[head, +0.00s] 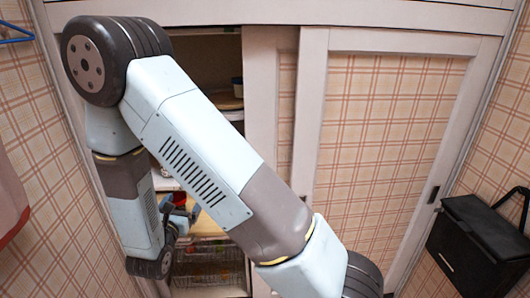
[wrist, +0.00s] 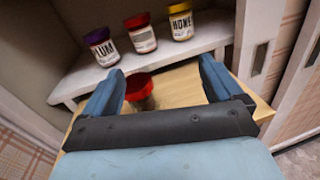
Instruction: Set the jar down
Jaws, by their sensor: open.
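A jar with a red lid (wrist: 138,86) stands on a light wooden board (wrist: 185,88) in the wrist view. Its lower body is dark and partly hidden behind my gripper's palm. My gripper (wrist: 160,64) is open, with one blue finger on each side of the jar in the picture. The jar shows closer to the left finger, and I see a gap to the right finger.
On a white shelf (wrist: 180,50) behind stand a purple-lidded jar (wrist: 102,46), a red-lidded jar (wrist: 140,33) and a yellow-lidded honey jar (wrist: 181,21). A wire basket (head: 208,268) sits below the board. The sliding door (head: 375,150) bounds the opening; a black box (head: 480,245) hangs at right.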

